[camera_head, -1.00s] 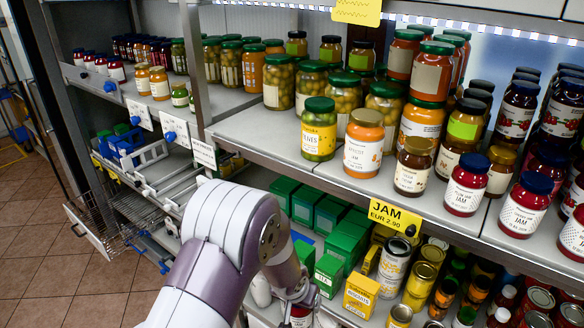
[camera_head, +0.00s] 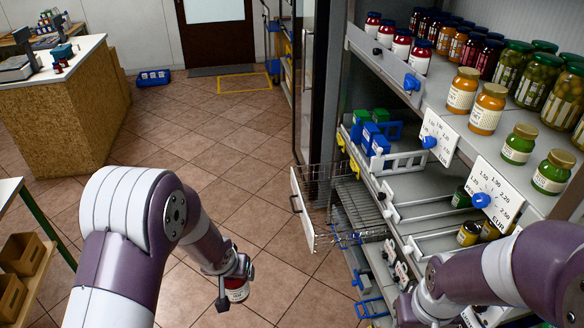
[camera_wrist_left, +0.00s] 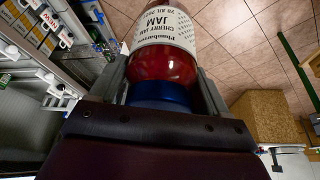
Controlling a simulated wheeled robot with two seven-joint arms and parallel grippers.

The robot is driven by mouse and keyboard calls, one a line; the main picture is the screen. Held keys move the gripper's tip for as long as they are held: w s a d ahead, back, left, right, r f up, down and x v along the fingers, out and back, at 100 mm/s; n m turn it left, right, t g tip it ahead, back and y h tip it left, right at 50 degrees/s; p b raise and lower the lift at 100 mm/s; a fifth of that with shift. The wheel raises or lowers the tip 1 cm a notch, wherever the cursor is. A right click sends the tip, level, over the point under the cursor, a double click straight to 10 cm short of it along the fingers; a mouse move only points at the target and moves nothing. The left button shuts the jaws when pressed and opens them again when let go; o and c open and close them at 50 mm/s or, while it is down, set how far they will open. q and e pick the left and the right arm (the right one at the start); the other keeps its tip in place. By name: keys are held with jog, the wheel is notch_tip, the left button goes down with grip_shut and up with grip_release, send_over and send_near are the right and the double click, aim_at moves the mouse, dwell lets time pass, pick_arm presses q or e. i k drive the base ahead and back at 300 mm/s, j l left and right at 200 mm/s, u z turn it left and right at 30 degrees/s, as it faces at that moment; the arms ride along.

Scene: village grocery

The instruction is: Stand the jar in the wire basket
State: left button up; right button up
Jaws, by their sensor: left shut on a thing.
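My left gripper (camera_head: 236,278) is shut on a cherry jam jar (camera_head: 238,294), which hangs below it over the open tiled floor. In the left wrist view the jar (camera_wrist_left: 163,62) has a blue lid (camera_wrist_left: 160,96) at the gripper end, red contents and a white label. The fingers lie on both sides of it. A wire basket (camera_head: 303,206) with a white front panel sticks out from the shelf unit, to the right of the jar and apart from it. Little shows inside it. My right arm comes in at the lower right; its fingers are out of view.
Shelves of jars (camera_head: 485,110) stand at the right, with dials and price cards on their edge. White racks (camera_head: 410,160) lie below, right of the basket. A wooden counter (camera_head: 75,110) stands at the far left. The tiled floor (camera_head: 215,135) between is clear.

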aim_at(322, 212)
jog(key=i+j, duration=0.15)
jog(key=i, duration=0.35)
jog(key=i+j, duration=0.2)
jog(key=i, duration=0.3)
jog(key=i+j+u, duration=0.1)
jog(key=i, duration=0.35)
